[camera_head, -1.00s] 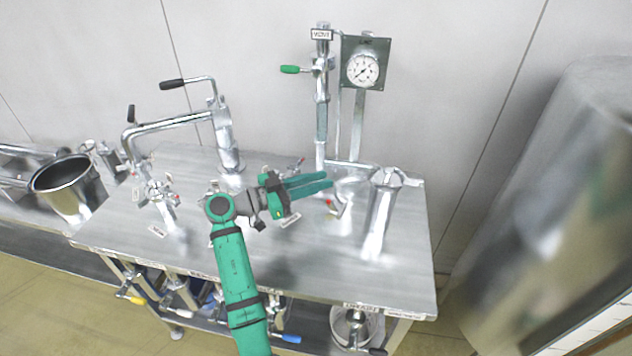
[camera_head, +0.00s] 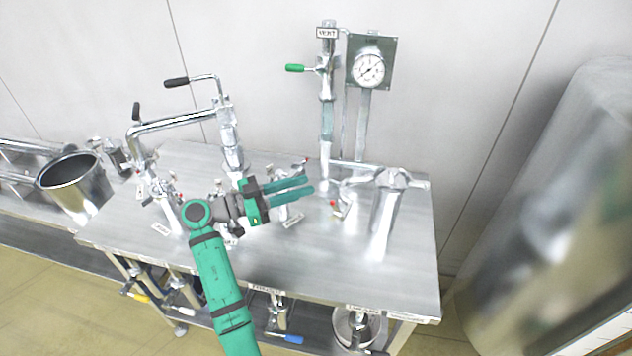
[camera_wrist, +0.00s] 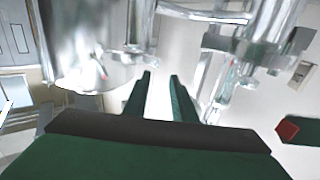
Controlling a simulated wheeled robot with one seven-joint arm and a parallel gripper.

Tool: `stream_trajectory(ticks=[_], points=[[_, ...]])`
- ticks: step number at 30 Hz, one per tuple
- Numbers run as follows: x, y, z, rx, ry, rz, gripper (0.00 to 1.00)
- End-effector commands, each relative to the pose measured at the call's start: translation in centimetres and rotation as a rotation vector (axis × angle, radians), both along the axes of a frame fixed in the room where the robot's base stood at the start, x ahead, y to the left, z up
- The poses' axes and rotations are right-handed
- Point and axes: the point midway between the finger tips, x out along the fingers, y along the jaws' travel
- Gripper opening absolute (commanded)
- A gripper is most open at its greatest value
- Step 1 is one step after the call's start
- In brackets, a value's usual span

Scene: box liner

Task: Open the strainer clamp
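An upright metal cylinder (camera_head: 385,222) stands at the right of the steel table and seems to be the strainer. A clamp-like fitting (camera_head: 391,179) sits across its top; I cannot tell its exact state. My gripper (camera_head: 309,187) is above the middle of the table, left of the cylinder and apart from it, with its fingers pointing right. The two green fingers are parallel with a gap between them and nothing held. The wrist view also shows my gripper (camera_wrist: 160,84) with empty space between its fingers. A shiny metal cylinder (camera_wrist: 90,50) fills the upper left there.
A small valve with a red tip (camera_head: 336,207) stands between my gripper and the cylinder. A pipe with a green handle (camera_head: 295,68) and a gauge (camera_head: 369,69) rise behind. Bent pipes (camera_head: 170,124) stand at the left. The table's front right (camera_head: 320,270) is clear.

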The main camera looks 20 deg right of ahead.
Motion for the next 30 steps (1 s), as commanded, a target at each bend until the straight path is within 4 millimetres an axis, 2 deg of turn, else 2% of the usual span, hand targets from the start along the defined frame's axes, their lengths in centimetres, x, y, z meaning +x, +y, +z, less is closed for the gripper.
stream_trajectory(ticks=[3,10,30], points=[[-0.1,2.2,0.1,-0.002,-0.001,0.006,0.24],[-0.4,4.2,0.2,-0.004,-0.003,0.006,0.24],[-0.5,4.3,0.2,-0.004,-0.003,0.004,0.24]])
